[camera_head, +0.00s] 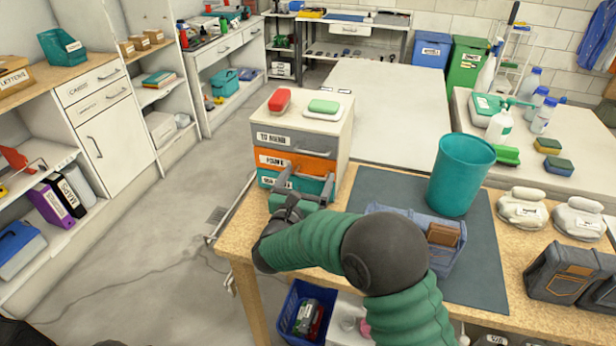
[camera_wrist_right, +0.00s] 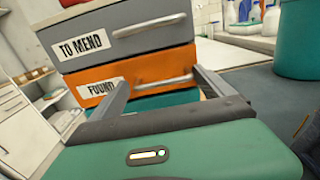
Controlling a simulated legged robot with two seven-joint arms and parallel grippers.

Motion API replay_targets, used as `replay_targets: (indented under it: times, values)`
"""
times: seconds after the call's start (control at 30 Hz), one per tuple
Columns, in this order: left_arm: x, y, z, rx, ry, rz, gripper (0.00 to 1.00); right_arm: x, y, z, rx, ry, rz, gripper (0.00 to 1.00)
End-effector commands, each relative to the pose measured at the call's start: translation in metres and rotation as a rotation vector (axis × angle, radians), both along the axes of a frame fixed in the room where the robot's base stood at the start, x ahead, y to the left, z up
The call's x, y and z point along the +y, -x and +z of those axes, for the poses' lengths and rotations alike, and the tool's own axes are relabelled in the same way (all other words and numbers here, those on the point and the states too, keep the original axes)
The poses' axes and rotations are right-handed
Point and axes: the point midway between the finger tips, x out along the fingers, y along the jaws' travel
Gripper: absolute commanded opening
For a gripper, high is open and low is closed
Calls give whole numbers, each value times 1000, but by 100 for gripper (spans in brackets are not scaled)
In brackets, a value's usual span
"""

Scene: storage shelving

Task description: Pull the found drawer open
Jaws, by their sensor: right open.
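The found drawer (camera_head: 291,163) is the orange middle drawer of a small three-drawer unit, with a white "FOUND" label and a pale bar handle (camera_wrist_right: 163,83). Its front looks flush with the grey drawer above, so it appears shut. It also shows in the right wrist view (camera_wrist_right: 140,72). My right gripper (camera_head: 306,177) is open and empty in front of the unit, facing the orange front. In the right wrist view its fingers (camera_wrist_right: 161,84) appear on either side of the handle. I cannot tell whether they touch anything. My left gripper is in neither view.
A grey "TO MEND" drawer (camera_wrist_right: 125,40) is above and a teal drawer (camera_head: 265,178) below. A red item (camera_head: 280,101) and a green-and-white item (camera_head: 323,107) lie on top.

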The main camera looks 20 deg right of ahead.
Motion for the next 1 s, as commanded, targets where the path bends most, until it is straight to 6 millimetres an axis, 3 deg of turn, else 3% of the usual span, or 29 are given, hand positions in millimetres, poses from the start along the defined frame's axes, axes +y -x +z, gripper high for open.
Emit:
replay_targets:
  times: [0.3,0.9,1.0]
  values:
    - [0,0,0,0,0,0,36,-2,-4,0,0,1,0,91]
    - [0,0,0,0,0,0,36,0,-5,0,0,0,5,13]
    - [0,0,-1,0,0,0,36,1,-5,0,0,0,6,8]
